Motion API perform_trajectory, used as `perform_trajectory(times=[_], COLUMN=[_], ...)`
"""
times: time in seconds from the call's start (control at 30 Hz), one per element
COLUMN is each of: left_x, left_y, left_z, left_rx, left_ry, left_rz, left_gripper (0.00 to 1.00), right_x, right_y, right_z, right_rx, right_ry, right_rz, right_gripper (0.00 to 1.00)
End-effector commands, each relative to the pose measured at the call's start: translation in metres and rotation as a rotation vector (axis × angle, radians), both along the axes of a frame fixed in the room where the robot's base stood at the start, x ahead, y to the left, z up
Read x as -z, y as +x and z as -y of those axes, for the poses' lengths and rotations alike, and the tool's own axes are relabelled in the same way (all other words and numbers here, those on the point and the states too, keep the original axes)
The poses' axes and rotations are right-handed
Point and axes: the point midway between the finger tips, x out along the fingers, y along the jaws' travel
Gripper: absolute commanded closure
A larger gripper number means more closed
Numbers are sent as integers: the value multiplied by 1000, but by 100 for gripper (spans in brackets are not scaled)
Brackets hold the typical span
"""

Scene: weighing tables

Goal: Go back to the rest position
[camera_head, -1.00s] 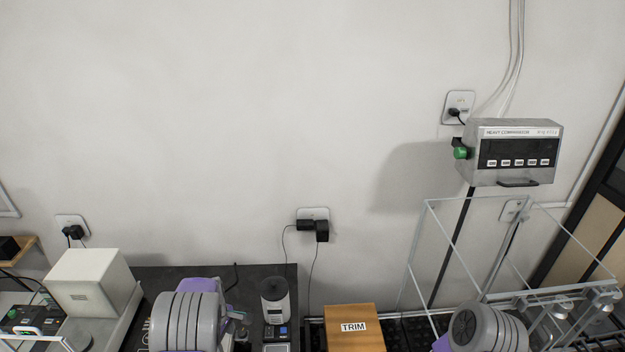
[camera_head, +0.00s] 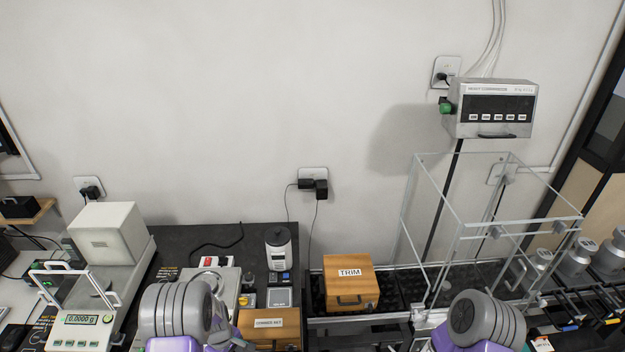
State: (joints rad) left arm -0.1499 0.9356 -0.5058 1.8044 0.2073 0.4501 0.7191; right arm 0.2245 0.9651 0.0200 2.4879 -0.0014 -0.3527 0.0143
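Two rounded grey and purple parts of my arms show at the bottom edge, one at lower left and one at lower right. Neither gripper's fingers are in view, so their state does not show. Nothing is visibly held. The arm parts overlap the near side of the weighing tables in the picture. The left one is close to a wooden box with a label (camera_head: 268,328), and the right one is in front of the glass enclosure (camera_head: 462,232).
A white balance (camera_head: 82,322) reading 0.0000 g stands at left. The wooden TRIM box (camera_head: 350,292) sits in the middle. The comparator display (camera_head: 492,108) is on the wall at right. Several metal weights (camera_head: 575,256) stand at far right.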

Motion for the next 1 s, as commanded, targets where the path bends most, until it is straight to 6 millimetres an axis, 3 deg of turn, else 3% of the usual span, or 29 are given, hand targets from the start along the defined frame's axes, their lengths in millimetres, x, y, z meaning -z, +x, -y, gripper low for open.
perform_trajectory(times=[0.03,0.2,0.3,0.4,0.63,1.0], left_x=[26,97,139,167,188,185], left_y=[-15,-66,-104,-137,-182,-190], left_z=[4,32,58,85,130,140], left_rx=[38,237,388,533,755,810], left_ry=[-13,-77,-135,-194,-285,-303], left_rz=[-10,-1,26,73,192,231], left_gripper=[39,39,39,39,39,39], right_x=[15,55,84,110,144,147], right_y=[-1,-2,-2,-2,-3,-3], right_z=[0,0,0,0,0,0], right_rx=[-1,0,0,0,0,-1], right_ry=[0,1,1,1,1,0], right_rz=[-2,-3,-3,-3,-3,-2], right_gripper=[100,100,100,100,100,100])
